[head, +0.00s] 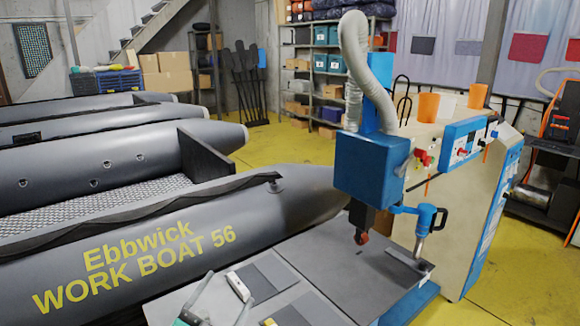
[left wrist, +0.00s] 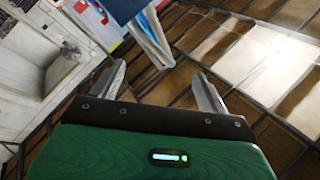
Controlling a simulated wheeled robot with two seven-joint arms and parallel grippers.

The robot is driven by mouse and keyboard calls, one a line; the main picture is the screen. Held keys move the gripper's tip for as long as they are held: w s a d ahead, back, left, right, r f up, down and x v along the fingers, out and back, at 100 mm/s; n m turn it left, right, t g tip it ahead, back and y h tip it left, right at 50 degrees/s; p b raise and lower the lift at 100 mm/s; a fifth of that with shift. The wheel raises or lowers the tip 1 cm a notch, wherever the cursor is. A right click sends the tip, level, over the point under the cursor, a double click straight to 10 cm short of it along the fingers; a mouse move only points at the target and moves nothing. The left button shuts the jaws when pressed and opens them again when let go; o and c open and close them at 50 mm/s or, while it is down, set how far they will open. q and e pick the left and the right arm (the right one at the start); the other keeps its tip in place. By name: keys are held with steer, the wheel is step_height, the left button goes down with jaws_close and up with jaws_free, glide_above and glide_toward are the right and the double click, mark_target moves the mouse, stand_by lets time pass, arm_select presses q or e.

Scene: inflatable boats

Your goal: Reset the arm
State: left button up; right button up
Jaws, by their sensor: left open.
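My left gripper (head: 230,287) comes in at the bottom edge of the head view, over the grey worktable (head: 325,262). Only its pale fingers and a bit of green show there. In the left wrist view the two metal fingers of the left gripper (left wrist: 160,70) stand wide apart with nothing between them. That view points up at the roof. My right gripper is in neither view.
A blue machine (head: 371,170) with a ribbed hose stands over the table's right side. A white-and-grey handheld item (head: 238,287) lies on the table near my left gripper. A grey inflatable boat (head: 190,238) lies close behind and left. Yellow floor (head: 285,146) is clear beyond.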

arm_select(q)
steer(key=s+a+f+n+g+y, duration=0.3)
steer(key=a+f+n+y, duration=0.2)
steer(key=f+y, duration=0.15)
steer(key=s+a+f+n+g+y, duration=0.3)
steer(key=s+a+f+n+y, duration=0.15)
steer(key=f, duration=0.25)
steer(key=s+f+n+g+h, duration=0.1)
steer(key=s+f+g, duration=0.45)
steer(key=s, duration=0.35)
steer(key=s+f+g, duration=0.5)
steer(key=s+f, duration=0.1)
steer(key=s, duration=0.4)
step_height(320, 180, down, 30)
steer(key=g, duration=0.1)
steer(key=s+a+f, duration=0.2)
steer(key=s+f, duration=0.7)
steer(key=f, duration=0.1)
steer(key=s+a+f+g, duration=0.1)
steer(key=s+f, duration=0.9)
steer(key=shift+s+a+f, duration=0.2)
steer(key=shift+s+a, duration=0.1)
steer(key=shift+a, duration=0.1)
